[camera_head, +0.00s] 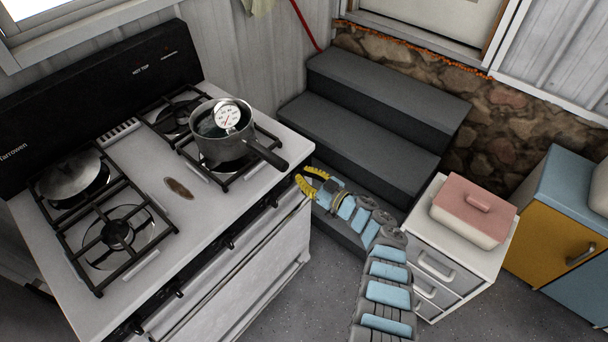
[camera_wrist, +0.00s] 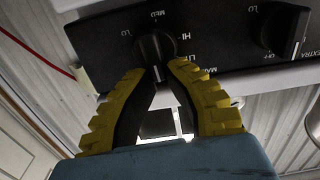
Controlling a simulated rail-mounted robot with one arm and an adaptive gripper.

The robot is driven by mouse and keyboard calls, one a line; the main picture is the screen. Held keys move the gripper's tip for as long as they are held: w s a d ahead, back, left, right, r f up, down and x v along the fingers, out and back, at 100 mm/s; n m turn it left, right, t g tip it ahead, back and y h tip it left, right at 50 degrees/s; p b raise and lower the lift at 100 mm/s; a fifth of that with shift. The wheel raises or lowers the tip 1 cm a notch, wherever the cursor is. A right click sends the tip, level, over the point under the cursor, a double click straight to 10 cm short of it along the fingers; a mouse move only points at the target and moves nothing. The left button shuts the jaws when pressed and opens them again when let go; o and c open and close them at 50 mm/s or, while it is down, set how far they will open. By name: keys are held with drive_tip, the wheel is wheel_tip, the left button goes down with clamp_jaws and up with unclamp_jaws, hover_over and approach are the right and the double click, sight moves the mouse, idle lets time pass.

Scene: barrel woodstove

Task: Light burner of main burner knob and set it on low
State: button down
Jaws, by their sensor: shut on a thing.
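My gripper (camera_head: 308,178) is at the stove's front right corner in the head view. In the wrist view its yellow-edged fingers (camera_wrist: 159,66) close in on both sides of a round black knob (camera_wrist: 155,46) and are shut on it. The labels MED, HI and LO show around this knob; the pointer's exact setting is hard to tell. The white stove (camera_head: 245,182) has black grates and a row of front knobs. No flame is visible; the gripped knob is hidden in the head view.
A second black knob (camera_wrist: 281,27) sits to the right on the panel in the wrist view. Dark steps (camera_head: 375,110) stand behind my gripper. A white drawer cabinet (camera_head: 445,262) with a pink-lidded box (camera_head: 474,209) is at the right. A lidded pan (camera_head: 72,175) sits at the back left.

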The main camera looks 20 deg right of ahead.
drive_tip(key=shift+a+f+n, duration=0.1)
drive_tip(key=shift+a+n, duration=0.15)
drive_tip(key=shift+n, duration=0.75)
drive_tip(key=shift+s, duration=0.1)
drive_tip(key=shift+s+a+f+n+b, duration=0.15)
drive_tip(key=shift+n+b, duration=0.6)
drive_tip(key=shift+n, duration=0.6)
drive_tip(key=shift+a+f+n+b, duration=0.2)
drive_tip(key=shift+n+b, duration=0.55)
drive_tip(key=shift+n, duration=0.55)
drive_tip(key=shift+s+a+f+n+b, duration=0.15)
drive_tip(key=shift+n+b, duration=0.6)
drive_tip(key=shift+n, duration=0.6)
drive_tip(key=c, duration=1.1)
unclamp_jaws()
drive_tip(key=shift+o, duration=0.2)
drive_tip(key=shift+r, duration=0.1)
